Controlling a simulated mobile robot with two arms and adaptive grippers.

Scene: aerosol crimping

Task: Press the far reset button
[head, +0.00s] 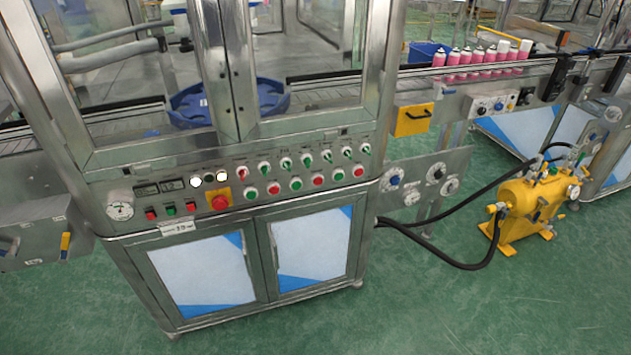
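The metal control panel (240,222) of the crimping machine runs across the middle of the head view. Alternating green (252,194) and red (358,171) round buttons line its right part, with a row of switches (307,161) above them. A red mushroom button (220,202) sits on a yellow plate left of that row. Small square red and green buttons (170,211) are farther left. I cannot read which button is marked reset. Neither of my grippers is in view.
A second, smaller panel (490,105) with knobs is on the conveyor side at upper right, beside a yellow box (411,119). Pink cans (466,57) stand on the conveyor. A yellow tank (535,205) with black hoses (440,265) stands at right. The green floor (430,315) in front is clear.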

